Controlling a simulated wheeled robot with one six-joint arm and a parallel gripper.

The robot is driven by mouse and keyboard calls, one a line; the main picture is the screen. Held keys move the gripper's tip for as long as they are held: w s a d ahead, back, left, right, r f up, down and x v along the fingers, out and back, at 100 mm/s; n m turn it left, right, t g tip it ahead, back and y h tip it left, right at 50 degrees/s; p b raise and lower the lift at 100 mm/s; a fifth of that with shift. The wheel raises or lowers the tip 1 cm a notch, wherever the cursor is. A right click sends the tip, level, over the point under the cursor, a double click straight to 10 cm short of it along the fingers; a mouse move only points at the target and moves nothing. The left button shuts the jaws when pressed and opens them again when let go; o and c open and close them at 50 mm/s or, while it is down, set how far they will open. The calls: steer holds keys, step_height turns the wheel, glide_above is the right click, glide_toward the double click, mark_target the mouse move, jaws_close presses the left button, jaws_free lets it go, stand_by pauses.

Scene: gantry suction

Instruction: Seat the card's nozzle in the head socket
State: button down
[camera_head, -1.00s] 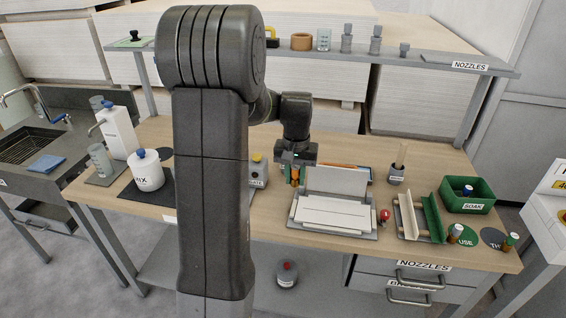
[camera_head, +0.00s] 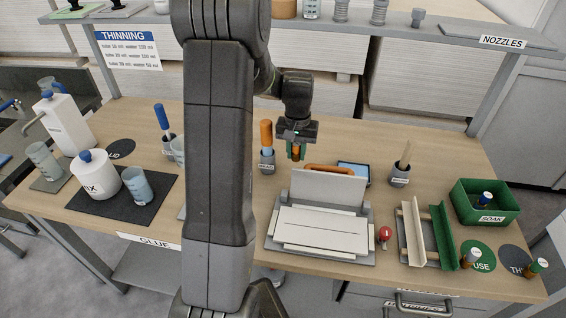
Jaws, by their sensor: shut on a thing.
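My gripper (camera_head: 296,148) is above the bench, behind and slightly left of the press-like white fixture. Small brown pieces with coloured tops stand at the bench's right: one by the green USE disc (camera_head: 484,265), one by the dark disc (camera_head: 537,268), and one with a blue top (camera_head: 484,199) in the green SOAK box (camera_head: 463,214). A white THINNING card (camera_head: 128,50) hangs below the shelf at left. I cannot pick out a head socket.
The white fixture (camera_head: 320,229) with an upright plate fills the bench's middle. An orange-handled tool in a cup (camera_head: 267,160) stands left of my gripper. A holder (camera_head: 399,175) and green V-shaped rack (camera_head: 443,237) are to the right. The NOZZLES shelf (camera_head: 462,36) runs behind.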

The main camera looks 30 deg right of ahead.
steer(key=shift+f+p, duration=0.45)
steer(key=shift+f, duration=2.95)
steer(key=shift+f, duration=0.2)
steer(key=c, duration=1.2)
jaws_free()
steer(key=shift+r, duration=0.1)
